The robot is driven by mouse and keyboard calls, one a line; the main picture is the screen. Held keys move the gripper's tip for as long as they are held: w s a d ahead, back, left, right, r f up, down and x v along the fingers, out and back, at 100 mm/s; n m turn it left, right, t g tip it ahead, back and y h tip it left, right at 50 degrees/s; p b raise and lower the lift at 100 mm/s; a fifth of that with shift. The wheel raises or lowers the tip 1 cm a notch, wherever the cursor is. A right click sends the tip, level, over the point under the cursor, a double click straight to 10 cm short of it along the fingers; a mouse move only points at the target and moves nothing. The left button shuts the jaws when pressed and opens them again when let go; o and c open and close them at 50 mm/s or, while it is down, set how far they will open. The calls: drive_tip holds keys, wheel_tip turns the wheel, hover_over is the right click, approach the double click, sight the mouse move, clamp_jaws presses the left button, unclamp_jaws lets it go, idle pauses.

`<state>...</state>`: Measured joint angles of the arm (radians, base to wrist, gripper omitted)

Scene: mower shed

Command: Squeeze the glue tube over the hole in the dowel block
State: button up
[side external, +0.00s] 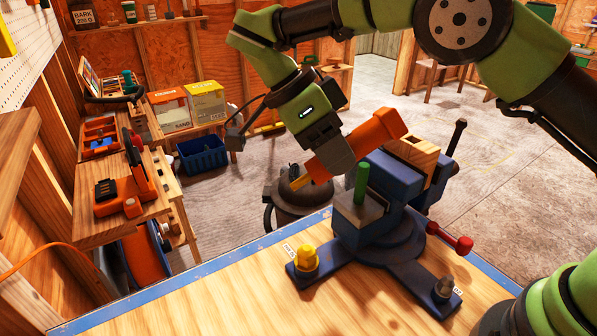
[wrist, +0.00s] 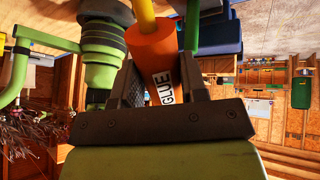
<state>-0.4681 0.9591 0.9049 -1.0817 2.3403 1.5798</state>
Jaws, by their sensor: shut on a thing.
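My gripper (side external: 337,150) is shut on the orange glue tube (side external: 368,138). The tube is tilted, its wide end up to the right and its yellow nozzle (side external: 301,183) down to the left. The wrist view shows the tube (wrist: 155,55) with its GLUE label between the fingers of my gripper (wrist: 160,75). The wooden dowel block (side external: 424,160) sits in the blue vise (side external: 390,172), with a dark opening in its top. In the side view the nozzle is left of the block, clear of it. A green dowel (side external: 362,182) stands upright at the vise's front.
The vise is on a wooden bench (side external: 230,295) with a blue edge. A yellow knob (side external: 306,258) and a grey bolt (side external: 445,288) stand on its feet. A red-ended handle (side external: 463,244) sticks out right. The bench's left part is clear.

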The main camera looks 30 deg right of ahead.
drive_tip(key=m+g, duration=0.1)
drive_tip(key=d+m+g+y, duration=0.1)
drive_tip(key=m, duration=0.1)
drive_tip(key=s+d+r+m+g+y, duration=0.1)
drive_tip(key=shift+d, duration=0.25)
drive_tip(key=d+m+g+y, duration=0.1)
drive_tip(key=m+y, duration=0.2)
drive_tip(key=s+d+r+m+y, duration=0.1)
drive_tip(key=d+m+y, duration=0.1)
drive_tip(key=m+y, duration=0.1)
drive_tip(key=s+d+r+m+g+y, duration=0.1)
drive_tip(key=d+m+y, duration=0.1)
drive_tip(key=m+y, duration=0.1)
drive_tip(key=shift+d+r+m+g+y, duration=0.2)
drive_tip(key=shift+r+m+g+y, duration=0.1)
drive_tip(key=shift+m, duration=0.3)
drive_tip(key=s+d+r+m+t+y, duration=0.1)
drive_tip(key=d+r+m+t+y, duration=0.5)
drive_tip(key=d+m+t+y, duration=0.4)
drive_tip(key=shift+r+m, duration=0.15)
drive_tip(key=shift+m, duration=0.25)
drive_tip(key=shift+d, duration=0.1)
approach(396, 120)
drive_tip(key=shift+w+d+f, duration=0.2)
drive_tip(key=shift+d+f, duration=0.95)
drive_tip(key=shift+f, duration=0.25)
drive_tip(key=shift+c, duration=0.5)
